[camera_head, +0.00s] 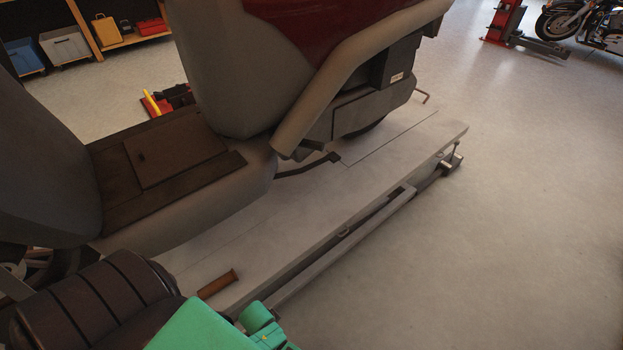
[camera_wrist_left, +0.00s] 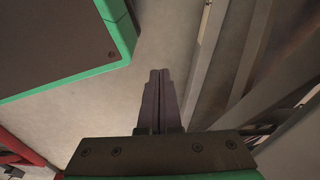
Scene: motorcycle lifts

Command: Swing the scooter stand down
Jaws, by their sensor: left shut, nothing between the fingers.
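The scooter (camera_head: 232,80) stands on a low grey lift platform (camera_head: 390,150) in the head view. It has beige-grey body panels, a dark red panel and a brown footboard (camera_head: 160,160). A dark metal bar under its body, which looks like the stand (camera_head: 308,165), lies low and nearly flat above the platform; whether it touches is unclear. My left gripper (camera_wrist_left: 158,76) shows in the left wrist view with its two dark fingers together and empty, over pale floor beside metal rails. It is clear of the stand, which that view does not show. My right gripper is not in view.
A brown cylinder (camera_head: 218,284) lies at the platform's near edge. A rail (camera_head: 340,250) runs along the platform's side. Floor to the right (camera_head: 510,220) is clear. A red lift post (camera_head: 503,22) and a motorcycle (camera_head: 590,22) stand far right; shelves with boxes stand far left.

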